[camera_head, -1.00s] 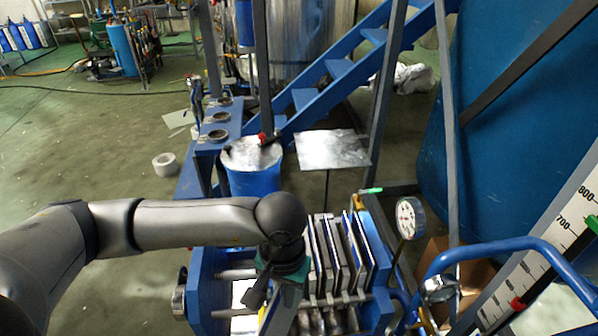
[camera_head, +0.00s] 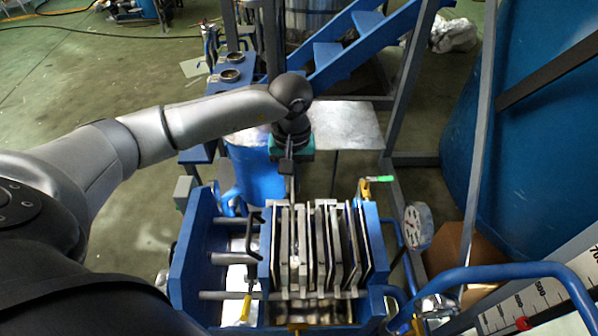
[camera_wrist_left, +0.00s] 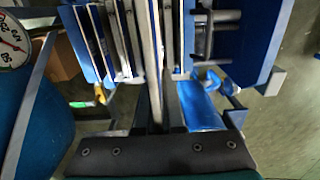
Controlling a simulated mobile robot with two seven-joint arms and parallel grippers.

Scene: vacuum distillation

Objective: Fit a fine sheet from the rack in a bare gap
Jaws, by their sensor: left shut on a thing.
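The press (camera_head: 180,270) has a blue frame and a row of upright grey and white plates (camera_head: 350,245) standing close together, with narrow dark gaps between some of them. My left gripper (camera_head: 290,182) is at the back edge of this row, near its left end, pointing down. In the left wrist view its jaws (camera_wrist_left: 160,112) are shut on a thin upright sheet (camera_wrist_left: 156,65), seen nearly edge-on among the plates. I cannot tell whether the sheet is inside a gap or just above it. My right gripper is not in view.
A blue drum (camera_head: 255,178) and a flat silvery tabletop (camera_head: 350,125) stand behind the press. A pressure gauge (camera_head: 418,226) and a blue tube handle (camera_head: 510,270) are at the right. Bare rods (camera_head: 225,258) span the press's left part.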

